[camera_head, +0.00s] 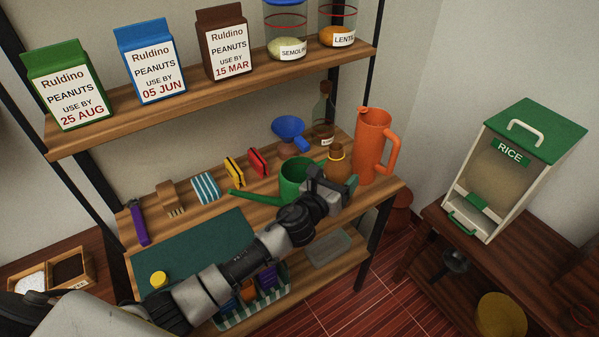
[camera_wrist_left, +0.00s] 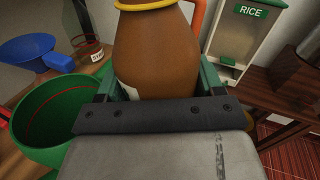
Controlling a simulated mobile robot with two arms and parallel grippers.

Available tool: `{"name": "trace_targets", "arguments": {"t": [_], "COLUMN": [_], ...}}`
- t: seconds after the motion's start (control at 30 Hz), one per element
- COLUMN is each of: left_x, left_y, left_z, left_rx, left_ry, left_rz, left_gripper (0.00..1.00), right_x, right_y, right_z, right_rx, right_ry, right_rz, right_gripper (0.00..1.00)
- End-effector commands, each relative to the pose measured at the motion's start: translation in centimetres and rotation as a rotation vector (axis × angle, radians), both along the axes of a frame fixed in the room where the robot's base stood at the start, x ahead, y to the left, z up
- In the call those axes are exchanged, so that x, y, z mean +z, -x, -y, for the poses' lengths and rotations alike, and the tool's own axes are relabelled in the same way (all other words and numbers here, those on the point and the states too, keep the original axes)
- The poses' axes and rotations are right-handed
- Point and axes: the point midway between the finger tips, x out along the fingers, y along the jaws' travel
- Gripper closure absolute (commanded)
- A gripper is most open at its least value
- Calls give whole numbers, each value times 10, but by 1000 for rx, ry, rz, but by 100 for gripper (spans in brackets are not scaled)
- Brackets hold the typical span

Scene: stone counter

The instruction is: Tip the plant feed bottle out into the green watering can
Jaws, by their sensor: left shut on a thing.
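The plant feed bottle is a brown, round-bodied bottle (camera_head: 337,168) with a yellow ring at its neck; it also fills the top middle of the left wrist view (camera_wrist_left: 155,55). My left gripper (camera_head: 332,188) is shut on it, and the bottle looks about upright. The green watering can (camera_head: 297,172) stands on the lower wooden shelf just left of the bottle, its spout pointing left. In the left wrist view the can's open round mouth (camera_wrist_left: 48,122) is left of the gripper. The bottle's lower part is hidden by the gripper. My right gripper is not in view.
An orange jug (camera_head: 371,145) stands close right of the bottle. A green mat (camera_head: 195,250) with a yellow cap (camera_head: 158,279) lies left. The upper shelf (camera_head: 200,95) overhangs behind.

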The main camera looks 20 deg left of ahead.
Motion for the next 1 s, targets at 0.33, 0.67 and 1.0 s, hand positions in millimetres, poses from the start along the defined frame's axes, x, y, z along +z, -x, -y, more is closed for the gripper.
{"name": "trace_targets", "arguments": {"t": [0.33,0.67,1.0], "left_x": [5,14,24], "left_y": [0,-1,-2], "left_z": [-2,-6,-10], "left_rx": [-1,-1,-1], "left_ry": [170,330,497], "left_rz": [-41,-80,-121], "left_gripper": [58,58,58], "right_x": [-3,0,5], "right_y": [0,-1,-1], "right_z": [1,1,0], "right_rx": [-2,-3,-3], "right_ry": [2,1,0], "right_rz": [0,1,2], "right_gripper": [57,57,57]}}
